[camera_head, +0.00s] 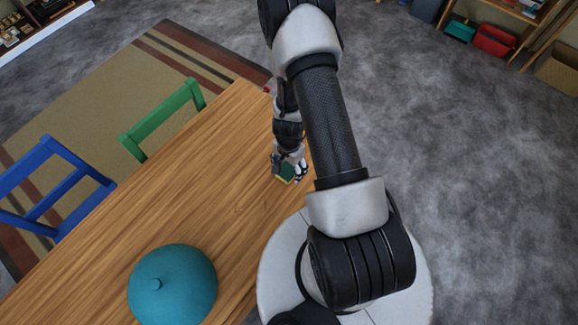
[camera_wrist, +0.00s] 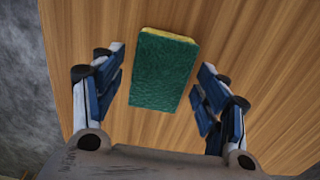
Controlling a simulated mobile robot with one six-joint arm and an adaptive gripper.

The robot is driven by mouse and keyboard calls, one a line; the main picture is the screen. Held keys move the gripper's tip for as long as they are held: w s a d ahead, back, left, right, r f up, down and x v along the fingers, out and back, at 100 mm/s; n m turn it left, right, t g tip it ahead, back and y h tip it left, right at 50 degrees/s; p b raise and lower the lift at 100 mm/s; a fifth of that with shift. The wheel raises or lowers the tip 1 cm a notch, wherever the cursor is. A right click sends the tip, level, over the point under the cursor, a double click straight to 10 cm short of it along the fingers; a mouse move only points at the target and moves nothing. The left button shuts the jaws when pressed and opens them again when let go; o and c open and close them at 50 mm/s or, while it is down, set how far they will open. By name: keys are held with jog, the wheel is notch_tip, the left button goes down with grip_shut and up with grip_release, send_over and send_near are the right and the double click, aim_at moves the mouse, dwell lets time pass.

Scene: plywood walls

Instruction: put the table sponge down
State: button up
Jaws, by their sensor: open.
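The sponge (camera_wrist: 162,72), green on its broad face with a yellow edge at the far end, lies on the wooden table in the wrist view. My gripper (camera_wrist: 160,85) is open, with one finger on each side of the sponge and a visible gap to both sides. In the head view the sponge (camera_head: 286,173) is a small green patch under my gripper (camera_head: 289,166), partly hidden by the fingers. The wooden table (camera_head: 150,205) runs diagonally under it, and the sponge is near the table's right edge.
A teal dome-shaped object (camera_head: 172,285) sits on the near part of the table. A green chair (camera_head: 163,120) and a blue chair (camera_head: 55,190) stand along the left side. The table between dome and gripper is clear. Shelves with bins (camera_head: 493,40) are at the top right.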

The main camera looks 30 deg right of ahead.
notch_tip(320, 180, up, 11)
jog(key=p, duration=1)
notch_tip(320, 180, up, 16)
jog(key=n+t, duration=0.2)
jog(key=n, duration=0.1)
send_over(289, 168)
jog(key=w+a, duration=0.4)
jog(key=w, duration=0.1)
jog(key=s+a+r+n, duration=0.1)
jog(key=a+r+n, duration=0.3)
jog(key=r, duration=0.9)
jog(key=s+a+r+n+t, duration=0.2)
jog(key=s+r+n, duration=0.5)
jog(key=s+r, duration=0.9)
jog(key=shift+s+a+t, duration=0.3)
jog(key=shift+s+a, duration=0.05)
jog(key=shift+s, duration=0.45)
notch_tip(289, 168, down, 13)
jog(key=b, duration=1.3)
